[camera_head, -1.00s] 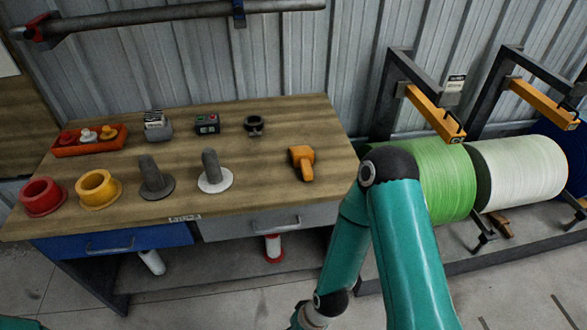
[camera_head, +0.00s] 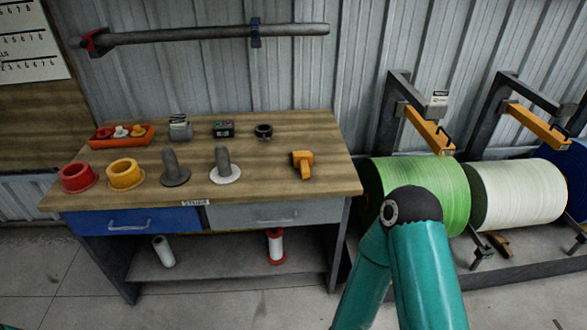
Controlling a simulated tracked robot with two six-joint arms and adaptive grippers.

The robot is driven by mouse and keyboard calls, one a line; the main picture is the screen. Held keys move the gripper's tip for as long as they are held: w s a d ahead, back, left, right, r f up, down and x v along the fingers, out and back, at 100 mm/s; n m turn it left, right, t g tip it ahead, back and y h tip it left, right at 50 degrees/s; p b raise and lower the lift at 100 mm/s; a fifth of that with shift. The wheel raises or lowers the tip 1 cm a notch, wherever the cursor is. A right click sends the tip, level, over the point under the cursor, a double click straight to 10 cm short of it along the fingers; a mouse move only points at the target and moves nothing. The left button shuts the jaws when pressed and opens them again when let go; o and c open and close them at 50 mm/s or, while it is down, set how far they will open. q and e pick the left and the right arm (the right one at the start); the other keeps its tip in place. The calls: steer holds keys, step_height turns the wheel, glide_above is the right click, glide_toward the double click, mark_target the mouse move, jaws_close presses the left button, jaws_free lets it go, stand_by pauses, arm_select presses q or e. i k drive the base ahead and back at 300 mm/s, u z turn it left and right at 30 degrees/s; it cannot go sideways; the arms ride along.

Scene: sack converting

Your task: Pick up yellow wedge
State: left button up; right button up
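No object is clearly recognisable as a yellow wedge. A yellow-orange tool-like object (camera_head: 302,163) with a handle lies on the right part of the workbench. A small brownish-yellow block (camera_head: 498,242), possibly wedge-shaped, is low beneath the white roll; its shape is too small to tell. My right arm's teal links rise at the lower right, in front of the green roll, but its gripper is below the picture. My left gripper is also out of view.
The workbench (camera_head: 250,190) holds red (camera_head: 77,178) and yellow (camera_head: 125,174) flanged rings, two grey spindles and an orange tray (camera_head: 122,141). Green (camera_head: 430,180) and white (camera_head: 518,192) rolls stand to the right. The floor in front of the bench is clear.

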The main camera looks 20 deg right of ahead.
mark_target(303, 160)
steer(key=z, duration=0.15)
steer(key=i, duration=0.85)
steer(key=u, duration=0.05)
